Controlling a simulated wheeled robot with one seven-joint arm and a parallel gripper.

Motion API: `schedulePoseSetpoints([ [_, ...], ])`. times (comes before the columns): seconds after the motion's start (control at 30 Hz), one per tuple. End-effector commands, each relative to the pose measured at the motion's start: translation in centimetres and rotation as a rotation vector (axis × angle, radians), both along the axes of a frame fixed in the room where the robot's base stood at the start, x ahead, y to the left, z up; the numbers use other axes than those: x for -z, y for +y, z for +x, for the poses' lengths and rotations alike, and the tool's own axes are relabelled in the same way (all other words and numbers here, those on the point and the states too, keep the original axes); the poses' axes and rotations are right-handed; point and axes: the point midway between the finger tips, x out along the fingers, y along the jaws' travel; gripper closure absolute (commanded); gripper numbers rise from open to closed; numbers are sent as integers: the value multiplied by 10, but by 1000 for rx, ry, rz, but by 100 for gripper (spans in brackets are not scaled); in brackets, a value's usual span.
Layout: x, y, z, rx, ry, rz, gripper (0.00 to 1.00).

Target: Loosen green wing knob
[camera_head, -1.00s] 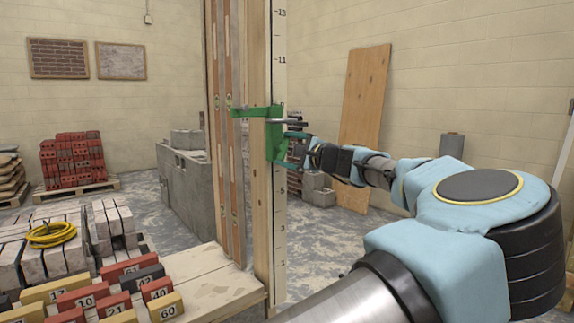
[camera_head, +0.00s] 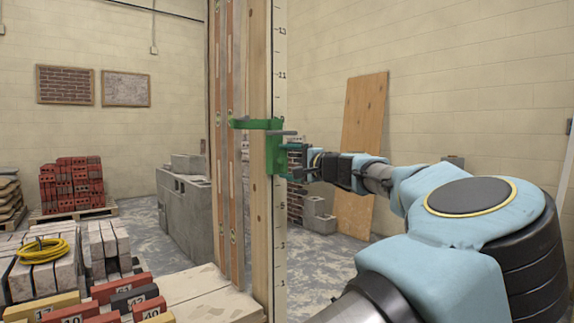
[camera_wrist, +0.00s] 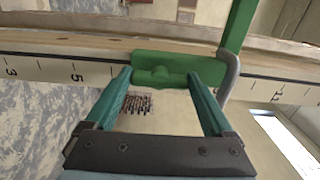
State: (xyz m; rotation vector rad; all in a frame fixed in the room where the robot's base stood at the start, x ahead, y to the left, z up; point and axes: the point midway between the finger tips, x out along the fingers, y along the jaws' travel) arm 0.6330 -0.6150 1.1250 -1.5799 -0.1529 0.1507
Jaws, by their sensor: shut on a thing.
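A green clamp (camera_head: 272,126) is fixed around an upright wooden board with a numbered scale (camera_head: 279,225). Its green wing knob (camera_wrist: 160,74) shows in the wrist view on the face of the scale, just past the 5 mark. My gripper (camera_head: 290,160) reaches the clamp from the right. In the wrist view the two teal fingers of my gripper (camera_wrist: 158,80) are on either side of the knob and shut on it. A grey bar (camera_wrist: 231,77) of the clamp is close to the right finger. The knob is mostly hidden in the head view.
A grey block wall (camera_head: 185,208) stands behind the board. A plywood sheet (camera_head: 360,150) leans on the back wall.

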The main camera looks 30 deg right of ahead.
Motion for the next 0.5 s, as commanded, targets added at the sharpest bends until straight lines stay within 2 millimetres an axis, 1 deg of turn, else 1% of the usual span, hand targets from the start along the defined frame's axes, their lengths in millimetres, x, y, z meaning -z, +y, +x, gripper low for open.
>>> schedulePoseSetpoints([
  [0.2,0,0,0,0,0,-4,68],
  [0.23,0,0,0,0,0,-3,9],
  [0.3,0,0,0,0,0,-3,1],
  [0.33,0,0,0,0,0,-3,0],
  [0.5,0,0,0,0,0,-2,0],
])
